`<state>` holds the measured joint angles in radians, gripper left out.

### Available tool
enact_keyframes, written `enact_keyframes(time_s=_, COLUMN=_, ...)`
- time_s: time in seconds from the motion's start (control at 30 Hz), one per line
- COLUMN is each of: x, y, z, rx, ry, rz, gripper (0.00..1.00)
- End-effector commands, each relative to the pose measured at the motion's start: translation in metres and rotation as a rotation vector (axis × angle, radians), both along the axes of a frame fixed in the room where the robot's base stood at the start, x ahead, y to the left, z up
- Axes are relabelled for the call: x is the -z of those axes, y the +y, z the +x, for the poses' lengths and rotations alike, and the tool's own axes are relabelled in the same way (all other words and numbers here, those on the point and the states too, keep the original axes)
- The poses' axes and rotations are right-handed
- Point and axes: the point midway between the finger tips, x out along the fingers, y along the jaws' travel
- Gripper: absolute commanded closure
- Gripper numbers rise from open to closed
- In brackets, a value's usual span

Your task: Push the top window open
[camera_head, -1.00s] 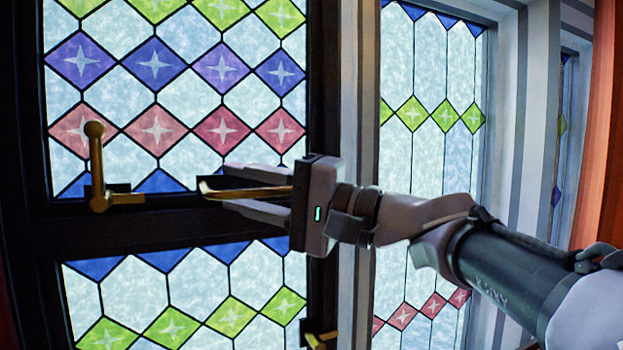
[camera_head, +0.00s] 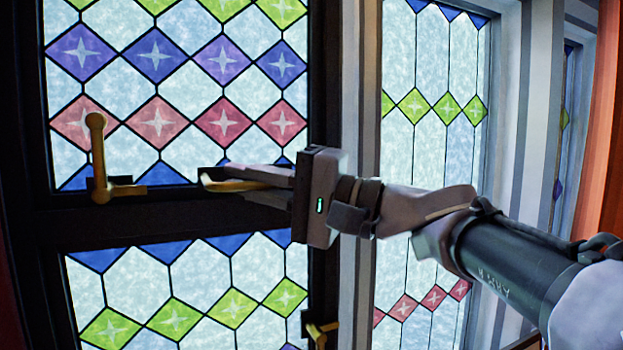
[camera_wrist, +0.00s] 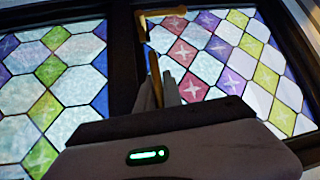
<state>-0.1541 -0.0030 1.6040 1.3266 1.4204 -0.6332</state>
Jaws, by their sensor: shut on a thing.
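The top window (camera_head: 190,85) has stained glass with blue, red and green diamonds in a dark frame, at the upper left of the head view. It also shows at the right of the wrist view (camera_wrist: 222,62). A brass handle (camera_head: 98,160) stands upright at its lower left corner. A second brass handle (camera_head: 235,185) lies level at its lower right. My gripper (camera_head: 243,180) is shut on this second handle, its fingers pointing left along the lower frame bar. The wrist view shows the brass handle (camera_wrist: 155,75) between the fingers. Whether the window stands ajar cannot be told.
A lower window (camera_head: 190,290) with green diamonds sits below the dark bar, with a brass handle (camera_head: 322,333) at its right. A striped post (camera_head: 360,90) and another stained-glass window (camera_head: 432,100) stand to the right, behind my arm.

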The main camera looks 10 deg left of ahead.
Motion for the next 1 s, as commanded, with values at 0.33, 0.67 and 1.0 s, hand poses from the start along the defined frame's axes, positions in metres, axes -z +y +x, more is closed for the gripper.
enact_keyframes(time_s=0.33, x=0.000, y=0.000, z=0.000, rx=0.000, ry=0.000, rz=0.000, gripper=1.00)
enact_keyframes(time_s=0.67, x=0.000, y=0.000, z=0.000, rx=0.000, ry=0.000, rz=0.000, gripper=1.00)
enact_keyframes(time_s=1.0, x=0.009, y=0.014, z=0.023, rx=-0.002, ry=-0.060, rz=0.037, gripper=1.00)
